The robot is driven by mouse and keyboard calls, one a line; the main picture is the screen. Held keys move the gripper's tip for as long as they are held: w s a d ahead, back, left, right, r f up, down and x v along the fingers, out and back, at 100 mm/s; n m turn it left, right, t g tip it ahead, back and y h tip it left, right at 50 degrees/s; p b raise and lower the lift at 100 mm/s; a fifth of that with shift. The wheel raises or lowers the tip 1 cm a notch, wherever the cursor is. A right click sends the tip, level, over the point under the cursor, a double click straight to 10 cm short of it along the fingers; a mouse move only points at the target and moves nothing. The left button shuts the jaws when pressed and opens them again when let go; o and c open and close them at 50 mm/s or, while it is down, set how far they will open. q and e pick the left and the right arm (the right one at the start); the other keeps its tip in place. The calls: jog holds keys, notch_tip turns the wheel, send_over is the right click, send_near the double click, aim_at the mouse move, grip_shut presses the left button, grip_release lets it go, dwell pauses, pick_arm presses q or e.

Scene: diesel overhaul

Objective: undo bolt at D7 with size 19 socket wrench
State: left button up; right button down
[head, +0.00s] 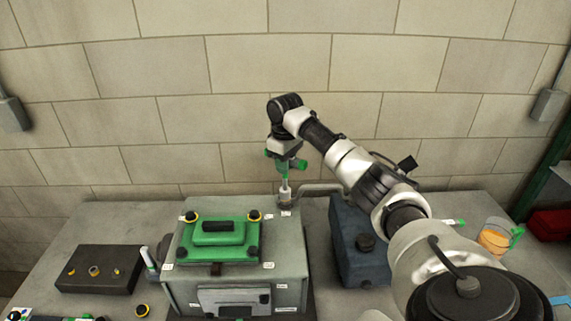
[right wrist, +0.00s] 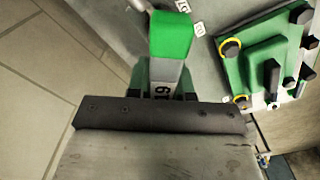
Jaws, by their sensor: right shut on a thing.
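My right gripper (head: 286,163) is above the back right corner of the grey engine block (head: 288,238), fingers pointing down. It is shut on a green-handled socket wrench (head: 285,188), which stands about upright. The wrench's lower end is at a small fitting with white labels beside the pipe at that corner. In the right wrist view the wrench (right wrist: 172,40) shows a green end and the marking 19, between the fingers (right wrist: 163,82). My left gripper is not in view.
A green cover (head: 234,239) with ringed dark bolts lies on the block. A metal pipe (head: 322,188) runs right from the corner. A dark blue box (head: 348,222) stands right, a dark box with rings (head: 75,282) left. An orange-filled container (head: 493,240) is far right.

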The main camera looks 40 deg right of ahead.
jog(key=n, duration=0.7)
jog(key=shift+r, duration=0.1)
jog(key=n, duration=1.5)
jog(key=shift+r+n, duration=0.1)
jog(key=shift+n, duration=0.2)
